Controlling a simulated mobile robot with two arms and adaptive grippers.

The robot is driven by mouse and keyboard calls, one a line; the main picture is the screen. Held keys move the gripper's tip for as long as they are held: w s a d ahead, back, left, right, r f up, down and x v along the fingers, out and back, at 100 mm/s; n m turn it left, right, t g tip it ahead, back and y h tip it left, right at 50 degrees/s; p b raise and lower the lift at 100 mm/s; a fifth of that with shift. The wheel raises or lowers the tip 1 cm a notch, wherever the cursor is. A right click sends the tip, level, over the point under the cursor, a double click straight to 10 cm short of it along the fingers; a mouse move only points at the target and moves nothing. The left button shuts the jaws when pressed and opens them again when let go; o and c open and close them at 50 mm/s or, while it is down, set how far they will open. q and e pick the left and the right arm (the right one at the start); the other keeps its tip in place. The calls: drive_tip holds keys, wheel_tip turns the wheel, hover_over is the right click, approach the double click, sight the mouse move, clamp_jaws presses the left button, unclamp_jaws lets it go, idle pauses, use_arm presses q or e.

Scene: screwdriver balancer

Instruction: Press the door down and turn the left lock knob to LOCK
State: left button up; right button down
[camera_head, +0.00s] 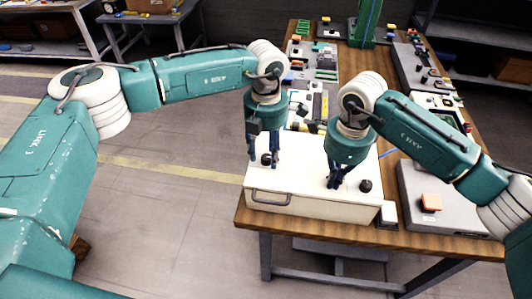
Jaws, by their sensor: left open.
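A white box (300,180) with a flat lid-like door on top stands at the table's near left corner, with a dark handle (270,198) on its front. The black left knob (266,159) is on top of the box near its left end. My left gripper (265,163) points down, open, with its fingers on either side of this knob; I cannot tell whether they touch it. The black right knob (365,186) is near the right end. My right gripper (335,185) points down left of that knob, fingertips together at the door's surface. The lock markings are too small to read.
The wooden table (430,245) carries a grey case (415,185) with an orange block (431,203) to the right of the box. A small white block (388,214) stands between them. Several panels and parts crowd the table behind the box. Open floor lies left.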

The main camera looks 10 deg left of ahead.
sight(266, 157)
drive_tip(key=shift+f, duration=0.15)
use_arm(q)
wheel_tip(266, 157, up, 12)
drive_tip(key=shift+f, duration=0.25)
use_arm(e)
drive_tip(key=shift+s, duration=0.1)
use_arm(q)
drive_tip(key=shift+r+p, duration=1.3)
use_arm(e)
drive_tip(key=shift+r, duration=3.6)
drive_tip(key=shift+r, duration=0.1)
